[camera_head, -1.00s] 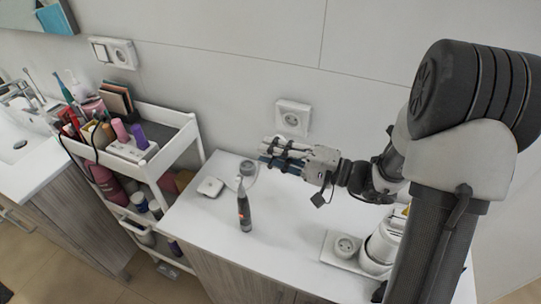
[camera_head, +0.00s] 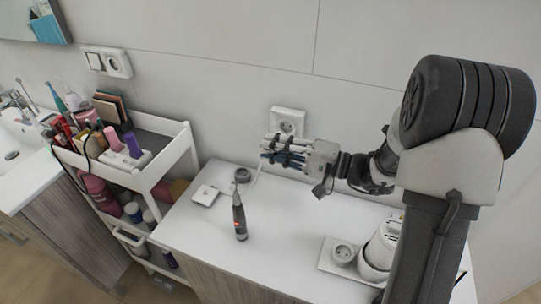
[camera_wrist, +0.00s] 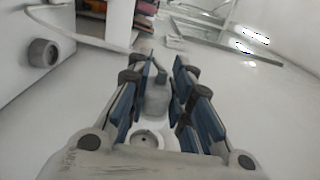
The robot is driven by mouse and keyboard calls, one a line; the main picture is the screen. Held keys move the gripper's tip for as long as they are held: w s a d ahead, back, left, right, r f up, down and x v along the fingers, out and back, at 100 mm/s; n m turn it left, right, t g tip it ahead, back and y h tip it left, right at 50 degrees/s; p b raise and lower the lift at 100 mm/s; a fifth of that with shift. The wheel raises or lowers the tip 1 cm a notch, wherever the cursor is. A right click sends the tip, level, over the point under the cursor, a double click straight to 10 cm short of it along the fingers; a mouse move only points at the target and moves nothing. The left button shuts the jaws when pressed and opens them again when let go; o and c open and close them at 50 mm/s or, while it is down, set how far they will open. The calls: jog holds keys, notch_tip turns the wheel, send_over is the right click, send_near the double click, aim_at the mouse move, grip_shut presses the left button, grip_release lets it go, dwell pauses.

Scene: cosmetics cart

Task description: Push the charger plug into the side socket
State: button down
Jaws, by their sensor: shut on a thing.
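My gripper (camera_head: 272,150) is over the back of the white counter, close in front of the wall socket (camera_head: 287,121). In the wrist view its blue-padded fingers (camera_wrist: 160,95) close around a grey-white piece, the charger plug (camera_wrist: 156,102). In the head view the fingers hide the plug. A thin pale cord (camera_head: 257,178) hangs below the fingers. A round grey socket (camera_wrist: 43,53) shows on the wall at the left of the wrist view, apart from the plug. Another socket with a switch (camera_head: 118,63) is on the wall above the cart. I cannot tell which is the side socket.
A dark upright toothbrush-like device (camera_head: 239,217), a small round base (camera_head: 242,175) and a flat white square (camera_head: 205,195) stand on the counter (camera_head: 290,225). A loaded cosmetics cart (camera_head: 165,165) is at the left.

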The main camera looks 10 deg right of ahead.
jog(key=shift+w+d, duration=0.5)
jog(key=shift+w, duration=0.2)
jog(key=shift+b, duration=0.95)
dwell(1.2)
jog(key=shift+w+d+b, duration=0.2)
jog(key=shift+w+d, duration=0.3)
jog(key=shift+w, duration=0.25)
jog(key=shift+w+d+b, duration=0.15)
jog(key=shift+w+d, duration=0.3)
jog(key=shift+w, duration=0.25)
jog(key=c, duration=1.3)
grip_release()
jog(key=shift+c, duration=0.2)
jog(key=shift+d, duration=0.15)
jog(key=v, duration=1.2)
